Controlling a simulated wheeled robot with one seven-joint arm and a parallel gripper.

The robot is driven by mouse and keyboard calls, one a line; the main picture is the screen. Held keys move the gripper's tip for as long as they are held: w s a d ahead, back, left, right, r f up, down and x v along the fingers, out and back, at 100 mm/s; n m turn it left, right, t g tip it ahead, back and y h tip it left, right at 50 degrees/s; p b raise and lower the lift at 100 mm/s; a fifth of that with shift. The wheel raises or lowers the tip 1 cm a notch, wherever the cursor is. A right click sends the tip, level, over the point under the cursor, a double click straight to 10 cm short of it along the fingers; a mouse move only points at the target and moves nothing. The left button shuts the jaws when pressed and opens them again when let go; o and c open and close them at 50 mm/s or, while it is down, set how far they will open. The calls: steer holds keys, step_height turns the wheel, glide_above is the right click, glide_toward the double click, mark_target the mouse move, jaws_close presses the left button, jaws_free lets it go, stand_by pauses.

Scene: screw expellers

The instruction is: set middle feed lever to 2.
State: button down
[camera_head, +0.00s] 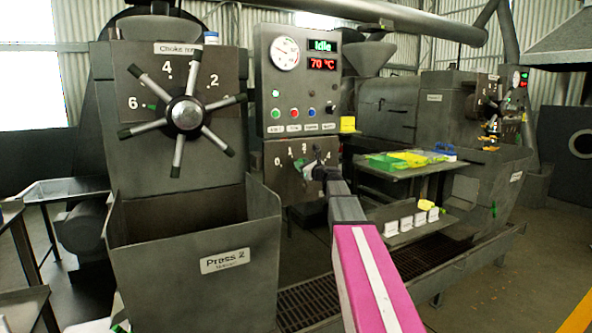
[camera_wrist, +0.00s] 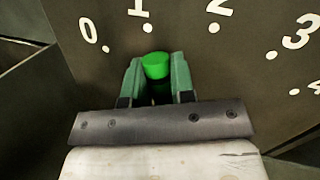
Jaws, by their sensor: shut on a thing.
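The feed lever's green knob (camera_wrist: 155,66) shows in the wrist view between the two green fingers of my gripper (camera_wrist: 156,76), which is shut on it. The knob lies just below the dot for 1 on the dark dial plate (camera_wrist: 245,75), which is marked 0 to 4. The lever's shaft is hidden behind the fingers. In the head view, the dial plate (camera_head: 285,181) sits under the control box, and my gripper (camera_head: 317,166) is at its right part. The knob cannot be made out there.
The control box (camera_head: 290,80) reads Idle and 70 °C. To its left is a spoked choke handwheel (camera_head: 186,113), above an open bin (camera_head: 190,265) labelled Press 2. To the right are a shelf with green and yellow trays (camera_head: 410,158) and another press (camera_head: 455,105).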

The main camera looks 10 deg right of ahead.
steer(key=shift+w+d+r+m+t, duration=0.1)
steer(key=shift+w+d+m+t, duration=0.1)
steer(key=shift+d+m, duration=0.45)
steer(key=shift+w+d+r+m+t, duration=0.1)
steer(key=shift+w+d+m+t, duration=0.1)
steer(key=shift+d+m, duration=0.35)
steer(key=shift+w+d+r+m+t, duration=0.1)
steer(key=shift+w+d+m+t, duration=0.1)
steer(key=shift+d+m, duration=0.45)
steer(key=shift+a+f, duration=0.1)
steer(key=c, duration=1)
jaws_free()
steer(key=shift+o, duration=0.2)
steer(key=shift+s, duration=0.2)
steer(key=v, duration=1)
steer(key=shift+s, duration=0.25)
